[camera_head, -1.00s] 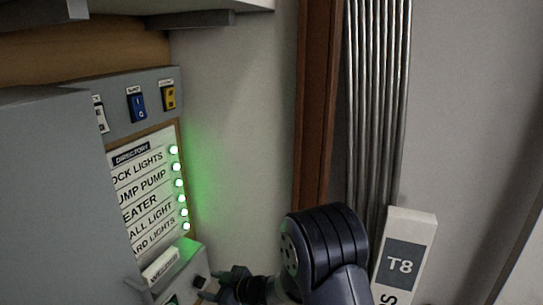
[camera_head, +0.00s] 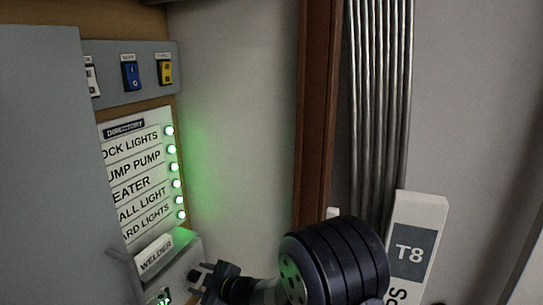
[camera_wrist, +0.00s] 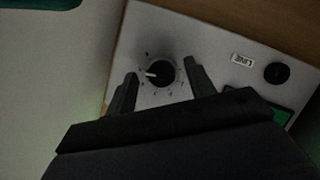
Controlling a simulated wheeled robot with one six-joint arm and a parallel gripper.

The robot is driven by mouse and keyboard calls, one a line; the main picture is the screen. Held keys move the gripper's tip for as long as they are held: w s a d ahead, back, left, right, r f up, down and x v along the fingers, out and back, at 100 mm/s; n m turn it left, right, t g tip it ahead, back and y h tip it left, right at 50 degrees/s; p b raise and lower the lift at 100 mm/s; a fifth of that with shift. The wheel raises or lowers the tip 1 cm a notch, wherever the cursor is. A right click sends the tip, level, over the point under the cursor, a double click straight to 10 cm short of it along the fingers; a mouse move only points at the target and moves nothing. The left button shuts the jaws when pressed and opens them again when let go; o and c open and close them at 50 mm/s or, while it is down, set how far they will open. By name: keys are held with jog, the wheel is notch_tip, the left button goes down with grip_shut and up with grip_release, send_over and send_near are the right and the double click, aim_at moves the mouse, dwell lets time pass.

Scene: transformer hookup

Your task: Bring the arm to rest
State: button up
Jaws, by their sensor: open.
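My gripper (camera_head: 202,280) is at the lower left of the head view, close to the grey box below the directory. My dark arm links fill the bottom middle of that view. In the wrist view my gripper (camera_wrist: 158,90) is open, with its two dark fingers on either side of a black rotary knob (camera_wrist: 160,74) with a white pointer. The knob sits on a pale panel (camera_wrist: 205,40). Nothing shows between the fingers except the knob beyond them; I cannot tell if they touch it.
A directory board (camera_head: 138,175) with several lit green lamps (camera_head: 174,167) stands above a welder label (camera_head: 155,254). Blue (camera_head: 130,76) and yellow (camera_head: 165,72) switches are above it. A grey door (camera_head: 40,170) is at left. Metal conduits (camera_head: 378,100) and a T8 sign (camera_head: 408,250) are at right.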

jog(key=shift+s+f+n+t+b, duration=0.15)
jog(key=shift+n+t+b, duration=0.45)
jog(key=shift+b, duration=1.25)
jog(key=shift+w+f+n+t+b, duration=0.1)
jog(key=shift+n+t+b, duration=0.15)
jog(key=shift+n+b, duration=1.1)
jog(key=shift+s+f+n+t+b, duration=0.15)
jog(key=shift+t+b, duration=0.3)
jog(key=shift+b, duration=1.9)
jog(key=n+t+b, duration=0.1)
jog(key=n+b, duration=0.1)
jog(key=b, duration=0.1)
jog(key=n+y+b, duration=0.1)
jog(key=n+b, duration=0.1)
jog(key=b, duration=0.2)
jog(key=shift+s+d+r+n+t, duration=0.1)
jog(key=shift+d+r+n+t, duration=0.1)
jog(key=shift+n+t, duration=0.15)
jog(key=shift+v, duration=0.8)
jog(key=shift+s+d, duration=0.1)
